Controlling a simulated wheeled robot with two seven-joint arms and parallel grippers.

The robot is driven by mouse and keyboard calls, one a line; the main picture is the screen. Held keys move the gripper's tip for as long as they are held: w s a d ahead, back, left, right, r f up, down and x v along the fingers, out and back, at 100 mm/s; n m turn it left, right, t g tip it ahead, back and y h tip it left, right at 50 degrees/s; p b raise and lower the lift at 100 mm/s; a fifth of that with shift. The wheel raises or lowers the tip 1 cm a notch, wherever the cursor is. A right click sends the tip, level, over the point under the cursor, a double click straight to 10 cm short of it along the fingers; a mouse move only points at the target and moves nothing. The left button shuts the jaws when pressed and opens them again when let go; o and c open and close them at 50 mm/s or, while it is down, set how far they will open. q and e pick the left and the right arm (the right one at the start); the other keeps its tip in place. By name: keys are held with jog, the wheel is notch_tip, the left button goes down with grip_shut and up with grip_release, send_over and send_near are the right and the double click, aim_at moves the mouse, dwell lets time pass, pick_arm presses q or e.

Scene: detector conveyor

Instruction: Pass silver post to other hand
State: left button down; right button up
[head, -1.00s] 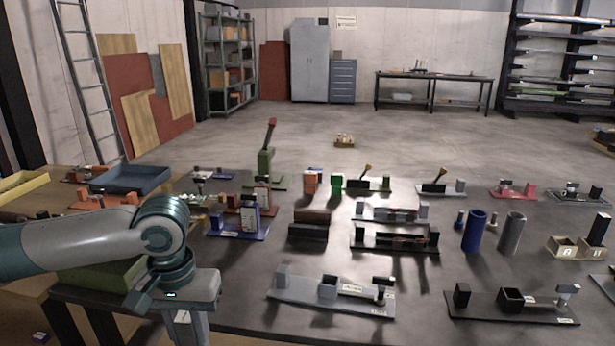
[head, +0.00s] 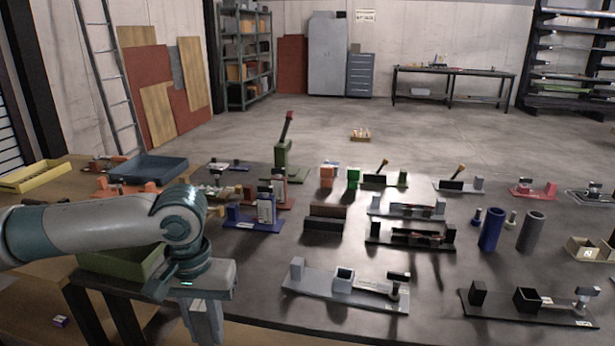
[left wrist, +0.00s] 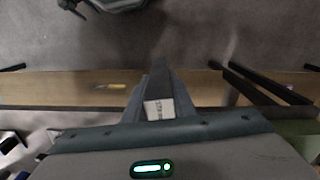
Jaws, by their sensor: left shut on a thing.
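My left gripper (head: 206,325) is low in the head view, pointing down at the near left edge of the dark table. In the left wrist view its fingers (left wrist: 158,100) are close together, with a small pale labelled face between them. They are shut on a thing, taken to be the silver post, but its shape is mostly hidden. My right gripper is in neither current view. A small silver peg (head: 511,219) stands on the table by a grey tube (head: 532,231).
The dark table (head: 260,310) carries several fixtures, including a grey one (head: 320,289) and a black one (head: 500,303) near the front. A blue tube (head: 491,229) stands at the right. Bare table lies right of the gripper.

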pick_arm(q)
jog(key=shift+w+d, duration=0.1)
jog(key=shift+w, duration=0.05)
jog(key=w+d+r+m, duration=0.1)
jog(key=w+d+r, duration=0.1)
jog(key=w+d, duration=0.6)
jog(key=w+d+r+m, duration=0.1)
jog(key=w+d+r, duration=0.1)
jog(key=w+d, duration=0.7)
jog(key=w, duration=0.4)
jog(key=shift+r, duration=0.15)
